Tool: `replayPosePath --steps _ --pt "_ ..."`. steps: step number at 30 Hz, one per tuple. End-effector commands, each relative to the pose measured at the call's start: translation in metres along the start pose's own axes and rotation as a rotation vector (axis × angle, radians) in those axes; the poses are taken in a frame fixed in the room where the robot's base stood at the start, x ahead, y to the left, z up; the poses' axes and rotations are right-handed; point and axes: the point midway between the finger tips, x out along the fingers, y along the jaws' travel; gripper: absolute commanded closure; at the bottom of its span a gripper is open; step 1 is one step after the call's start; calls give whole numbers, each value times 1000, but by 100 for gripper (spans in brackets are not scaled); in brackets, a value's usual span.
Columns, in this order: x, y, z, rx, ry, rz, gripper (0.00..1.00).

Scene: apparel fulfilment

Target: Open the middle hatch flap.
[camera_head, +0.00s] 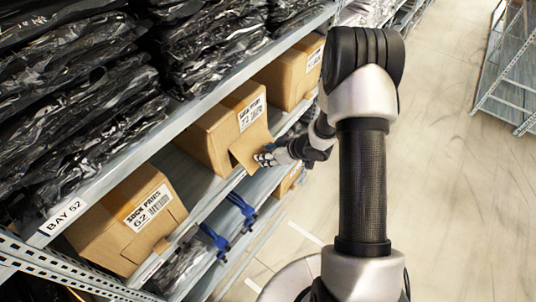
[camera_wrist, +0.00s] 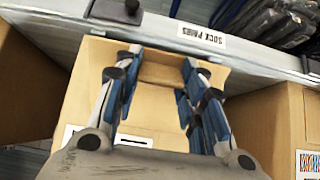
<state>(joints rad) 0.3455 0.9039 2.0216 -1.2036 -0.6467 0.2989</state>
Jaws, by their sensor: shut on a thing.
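The middle cardboard box (camera_head: 210,138) stands on the shelf between two similar boxes, with a white label on its upper front. Its hatch flap (camera_head: 246,150) juts outward from the lower front, so it stands at least partly open. My gripper (camera_head: 262,158) is at the flap's outer edge. In the wrist view, the fingers of my gripper (camera_wrist: 162,62) reach over the box, with tan cardboard of the flap (camera_wrist: 165,75) between them. The gripper is shut on the flap. The exact finger contact is partly hidden.
A nearer box (camera_head: 118,225) and a farther box (camera_head: 290,75) flank it on the shelf. Black bagged garments (camera_head: 80,110) fill the shelf above. Blue-handled items (camera_head: 240,210) are below. The aisle floor (camera_head: 450,150) is clear at right, before another rack (camera_head: 510,80).

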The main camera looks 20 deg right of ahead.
Motion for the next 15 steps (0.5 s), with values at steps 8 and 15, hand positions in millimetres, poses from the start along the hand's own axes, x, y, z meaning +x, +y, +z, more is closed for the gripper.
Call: replayPosePath --steps 8,15 --pt "0 0 -1 -1 1 0 100" --pt "0 0 0 -1 1 0 49"
